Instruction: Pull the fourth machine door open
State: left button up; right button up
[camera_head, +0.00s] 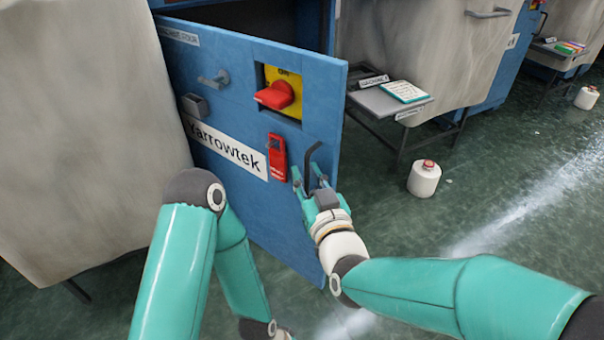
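The blue machine door (290,225) stands swung out from its machine, with a dark gap behind its top edge. It bears a "Yarrowtek" label, a plate reading "...FOUR" and a black bent handle (312,156) near its free edge. My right gripper (307,172) is at this handle, its fingers apart on either side of the bar; firm contact cannot be made out. My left arm reaches down in front of the door, and its gripper is below the picture edge.
The door also carries a red switch (276,95) on yellow and a red latch-like part (277,157). A grey side table (372,99) with a card stands behind the door's free edge.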

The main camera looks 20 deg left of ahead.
jog(key=shift+o, duration=0.3)
jog(key=shift+s+a, duration=0.1)
jog(key=shift+a, duration=0.05)
jog(key=shift+s+d, duration=0.35)
jog(key=shift+s, duration=0.1)
jog(key=v, duration=1)
jog(key=shift+s+d, duration=0.25)
jog(key=shift+d, duration=0.05)
